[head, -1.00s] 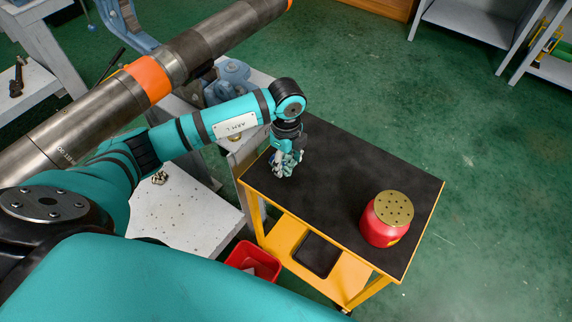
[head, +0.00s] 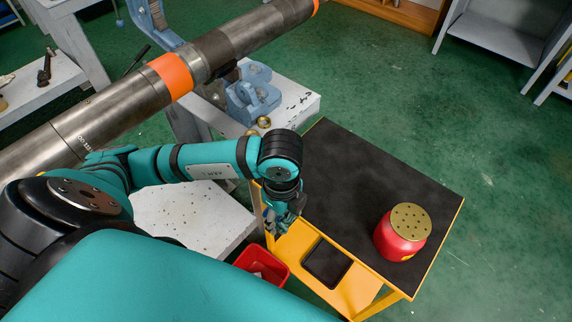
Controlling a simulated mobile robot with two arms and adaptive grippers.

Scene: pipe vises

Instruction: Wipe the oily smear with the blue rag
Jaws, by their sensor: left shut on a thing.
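My left gripper (head: 279,222) is over the left edge of the yellow cart (head: 440,222), beside its black top. It is shut on a small bluish crumpled thing, likely the blue rag (head: 268,214), which is mostly hidden by the fingers. I cannot clearly make out an oily smear; the black top shows only faint lighter patches. My right gripper is not in view.
A red can with a perforated brass lid (head: 402,232) stands on the cart's right part. A red bin (head: 281,262) is on the floor, left of the cart. A long steel pipe (head: 110,112) crosses the upper left, near a blue vise (head: 252,98).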

